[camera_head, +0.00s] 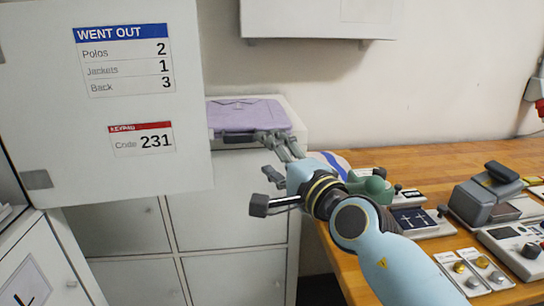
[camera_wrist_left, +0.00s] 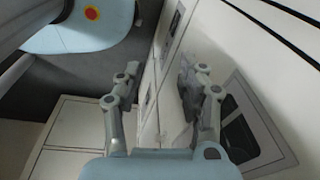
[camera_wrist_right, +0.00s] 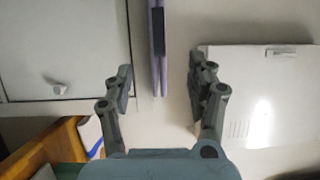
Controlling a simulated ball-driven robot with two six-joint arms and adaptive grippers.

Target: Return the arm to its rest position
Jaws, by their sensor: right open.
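My right arm reaches in from the lower right in the head view. My right gripper (camera_head: 266,156) is open in front of the white cabinet, close to the purple case (camera_head: 245,115) that lies on its top. In the right wrist view my right gripper (camera_wrist_right: 163,84) has its fingers wide apart with nothing gripped. The edge of the purple case (camera_wrist_right: 158,35) shows beyond them. My left gripper (camera_wrist_left: 160,76) shows only in the left wrist view. Its fingers are apart and empty, near pale cabinet fronts.
A white panel (camera_head: 105,175) with a "WENT OUT" list and code 231 fills the left. The wooden table (camera_head: 440,158) at right carries several devices, including a grey one (camera_head: 478,205). A white wall unit (camera_head: 318,18) hangs above. The wall between is bare.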

